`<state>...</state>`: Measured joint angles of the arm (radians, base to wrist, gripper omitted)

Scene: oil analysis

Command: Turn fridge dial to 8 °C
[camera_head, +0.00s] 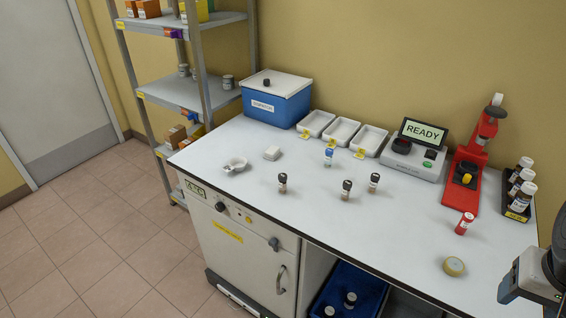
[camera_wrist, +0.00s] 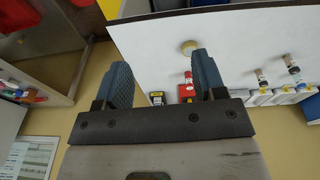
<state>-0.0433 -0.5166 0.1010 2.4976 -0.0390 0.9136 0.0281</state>
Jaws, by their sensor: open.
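The fridge (camera_head: 245,262) is a white cabinet under the left end of the bench. Its front carries a small greenish display (camera_head: 195,188) whose reading is too small to be sure of. A dark round knob (camera_head: 220,206) sits to the right of the display, and a second dark knob (camera_head: 273,244) sits lower right above the door handle (camera_head: 281,279). My gripper shows in the wrist view (camera_wrist: 163,78) with its two fingers wide apart and nothing between them. In the head view part of my arm is at the right edge, far from the fridge. The fridge is not seen in the wrist view.
On the bench (camera_head: 330,225) stand several small vials, three white trays (camera_head: 342,130), a blue cooler box (camera_head: 276,100), a device reading READY (camera_head: 412,155) and a red press (camera_head: 468,180). A blue bin (camera_head: 345,290) sits below. The floor before the fridge is clear.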

